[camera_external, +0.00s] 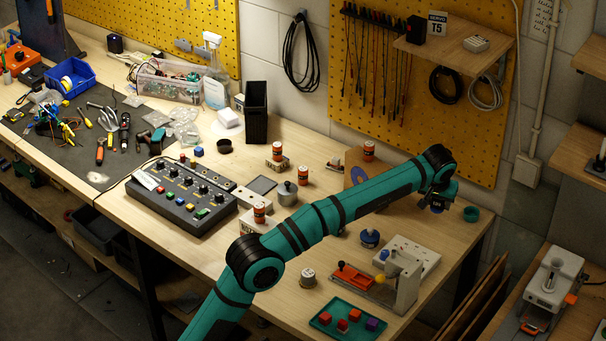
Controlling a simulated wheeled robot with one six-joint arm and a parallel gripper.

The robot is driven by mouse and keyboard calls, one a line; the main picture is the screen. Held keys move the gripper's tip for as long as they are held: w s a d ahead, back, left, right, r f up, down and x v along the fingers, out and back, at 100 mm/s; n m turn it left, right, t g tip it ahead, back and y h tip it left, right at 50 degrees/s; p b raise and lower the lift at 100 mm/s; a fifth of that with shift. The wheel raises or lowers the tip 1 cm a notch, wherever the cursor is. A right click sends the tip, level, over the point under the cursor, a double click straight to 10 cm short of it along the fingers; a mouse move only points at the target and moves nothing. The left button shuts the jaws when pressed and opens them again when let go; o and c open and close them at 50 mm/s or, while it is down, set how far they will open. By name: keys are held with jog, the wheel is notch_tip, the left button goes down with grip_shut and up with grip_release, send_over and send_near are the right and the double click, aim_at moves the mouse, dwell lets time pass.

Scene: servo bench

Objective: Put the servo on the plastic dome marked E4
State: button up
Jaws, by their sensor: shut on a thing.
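My gripper (438,204) hangs from the arm's end at the right, pointing down above the table's right end. It is shut on a small dark part, seemingly the servo (437,209); the jaws and wrist hide most of it. I cannot read any E4 mark. A blue rounded piece (369,238) stands on the table below and left of the gripper. A grey lidded dome-like piece (287,193) stands farther left. I cannot tell whether either is the plastic dome.
A teal cup (471,214) stands just right of the gripper. A control box (181,194) and several orange-labelled cylinders stand left. A pegboard shelf (455,45) is behind.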

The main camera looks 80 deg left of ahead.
jog(key=shift+s, duration=0.1)
jog(key=s+d+r, duration=0.2)
jog(key=s+r, duration=0.1)
jog(key=s, duration=1)
jog(key=s+d+r+n, duration=0.1)
jog(key=s+r, duration=0.2)
jog(key=s, duration=1)
jog(key=s+d+r, duration=0.2)
jog(key=s+r, duration=0.1)
jog(key=s, duration=1)
jog(key=s+d+f+n, duration=0.1)
jog(key=s+d+f, duration=0.1)
jog(key=s, duration=0.5)
jog(key=s+d+f, duration=0.2)
jog(key=s+d, duration=0.1)
jog(key=s, duration=0.3)
jog(key=shift+g, duration=0.4)
jog(key=shift+f, duration=4.55)
jog(key=shift+f, duration=0.15)
jog(key=o, duration=1)
